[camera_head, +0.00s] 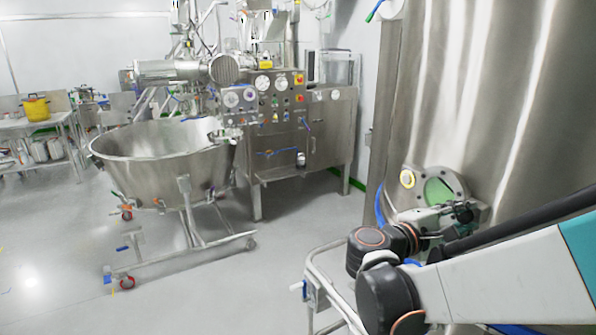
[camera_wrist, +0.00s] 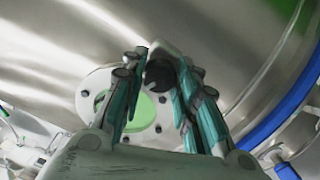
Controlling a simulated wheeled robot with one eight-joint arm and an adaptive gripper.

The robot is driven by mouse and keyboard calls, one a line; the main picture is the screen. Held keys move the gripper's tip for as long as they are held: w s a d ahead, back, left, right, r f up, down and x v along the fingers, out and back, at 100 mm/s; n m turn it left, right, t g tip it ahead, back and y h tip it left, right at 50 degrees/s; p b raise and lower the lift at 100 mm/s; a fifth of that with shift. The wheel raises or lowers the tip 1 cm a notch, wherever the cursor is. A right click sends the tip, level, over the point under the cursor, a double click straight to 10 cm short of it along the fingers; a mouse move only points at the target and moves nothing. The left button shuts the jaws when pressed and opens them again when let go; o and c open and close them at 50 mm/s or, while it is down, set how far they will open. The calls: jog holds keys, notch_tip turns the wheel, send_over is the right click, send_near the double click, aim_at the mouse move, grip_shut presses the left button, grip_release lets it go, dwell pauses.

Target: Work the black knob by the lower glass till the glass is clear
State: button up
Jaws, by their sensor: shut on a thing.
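The lower glass (camera_head: 438,191) is a round, green-tinted window in a bolted metal flange on the large steel vessel at the right. In the wrist view the glass (camera_wrist: 143,108) shows pale green, partly hidden behind my gripper. The black knob (camera_wrist: 160,74) sits in front of the flange, between my fingers. My gripper (camera_wrist: 158,82) is shut on the knob, with its teal-sided fingers on either side. In the head view my gripper (camera_head: 462,212) is at the flange's lower right, and the knob is hard to make out there.
A blue hose (camera_wrist: 285,110) curves along the right of the wrist view. A metal rail frame (camera_head: 322,280) stands below my arm. A steel bowl on a wheeled stand (camera_head: 160,165) is further left, with open floor between.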

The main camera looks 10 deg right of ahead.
jog(key=shift+m, duration=1.2)
jog(key=shift+f, duration=0.1)
jog(key=o, duration=1.1)
jog(key=shift+a, duration=0.15)
